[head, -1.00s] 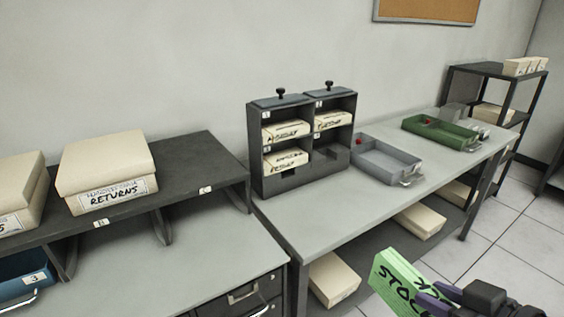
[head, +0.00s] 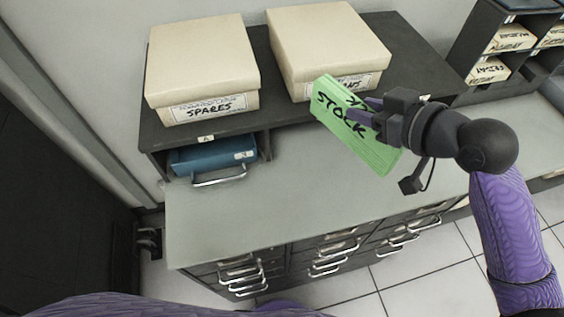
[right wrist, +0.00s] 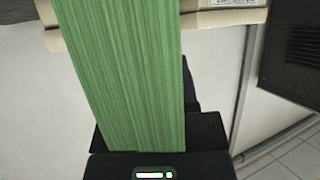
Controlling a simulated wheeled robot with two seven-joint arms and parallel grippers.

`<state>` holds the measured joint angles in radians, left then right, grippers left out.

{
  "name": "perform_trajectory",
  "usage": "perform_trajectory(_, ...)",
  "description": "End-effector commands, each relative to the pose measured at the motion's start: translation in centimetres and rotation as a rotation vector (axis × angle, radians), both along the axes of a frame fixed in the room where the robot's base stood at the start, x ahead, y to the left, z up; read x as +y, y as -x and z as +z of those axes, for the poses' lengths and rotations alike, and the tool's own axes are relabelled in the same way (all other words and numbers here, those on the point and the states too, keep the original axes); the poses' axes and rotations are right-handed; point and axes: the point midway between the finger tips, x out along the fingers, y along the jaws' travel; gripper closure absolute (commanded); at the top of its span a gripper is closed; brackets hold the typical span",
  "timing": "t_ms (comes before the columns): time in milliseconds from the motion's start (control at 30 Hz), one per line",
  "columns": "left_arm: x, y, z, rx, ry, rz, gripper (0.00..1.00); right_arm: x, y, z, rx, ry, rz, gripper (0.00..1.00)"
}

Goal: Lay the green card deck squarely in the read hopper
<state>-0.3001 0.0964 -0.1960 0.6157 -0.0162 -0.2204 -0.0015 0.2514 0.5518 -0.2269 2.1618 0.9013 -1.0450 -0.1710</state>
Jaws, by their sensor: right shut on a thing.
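The green card deck (head: 352,135) is marked STOCK in black and is tilted in the head view. My right gripper (head: 372,118) is shut on it and holds it up in front of the shelf, over the grey counter. In the right wrist view the deck (right wrist: 125,75) fills the middle, its card edges showing as fine stripes. I cannot make out the read hopper in these views. My left gripper is not in view.
A SPARES box (head: 203,70) and a second box (head: 322,45) stand on the dark shelf (head: 402,60). A blue tray (head: 213,158) sits under it at the left. The grey counter (head: 250,215) is clear. A pigeonhole rack (head: 490,45) stands at the top right.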

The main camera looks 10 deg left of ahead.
Motion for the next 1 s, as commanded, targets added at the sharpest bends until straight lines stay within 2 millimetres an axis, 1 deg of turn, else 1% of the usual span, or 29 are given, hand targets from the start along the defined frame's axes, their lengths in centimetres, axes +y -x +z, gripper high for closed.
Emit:
perform_trajectory(67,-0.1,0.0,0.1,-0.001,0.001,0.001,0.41,0.0,0.0,0.0,-0.001,0.0,-0.002,1.0)
perform_trajectory(133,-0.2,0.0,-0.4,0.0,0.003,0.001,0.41,0.0,0.0,-1.3,0.004,-0.003,-0.002,1.0)
perform_trajectory(167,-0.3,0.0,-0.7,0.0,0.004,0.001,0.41,0.0,0.0,-2.2,0.006,-0.002,-0.003,1.0)
perform_trajectory(300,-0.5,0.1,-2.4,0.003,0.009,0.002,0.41,0.0,0.0,-7.7,0.008,-0.003,-0.004,1.0)
perform_trajectory(400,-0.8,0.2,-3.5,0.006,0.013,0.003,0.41,0.0,0.0,-11.1,0.007,-0.002,-0.005,1.0)
perform_trajectory(500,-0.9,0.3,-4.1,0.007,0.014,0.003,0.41,-0.1,0.0,-13.2,0.003,-0.001,-0.004,1.0)
perform_trajectory(567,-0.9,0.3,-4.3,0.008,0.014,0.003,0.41,-0.1,0.0,-13.9,0.0,0.0,-0.004,1.0)
perform_trajectory(667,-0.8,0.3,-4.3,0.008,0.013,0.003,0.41,0.0,0.0,-14.3,-0.001,-0.001,-0.002,1.0)
perform_trajectory(800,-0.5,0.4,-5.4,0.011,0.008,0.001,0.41,-0.1,0.0,-17.1,0.004,0.0,-0.004,1.0)
perform_trajectory(867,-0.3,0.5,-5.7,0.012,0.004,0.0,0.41,-0.1,0.0,-17.8,0.002,-0.002,-0.004,1.0)
perform_trajectory(1000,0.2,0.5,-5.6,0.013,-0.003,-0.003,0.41,-0.1,0.0,-18.0,-0.002,0.0,-0.003,1.0)
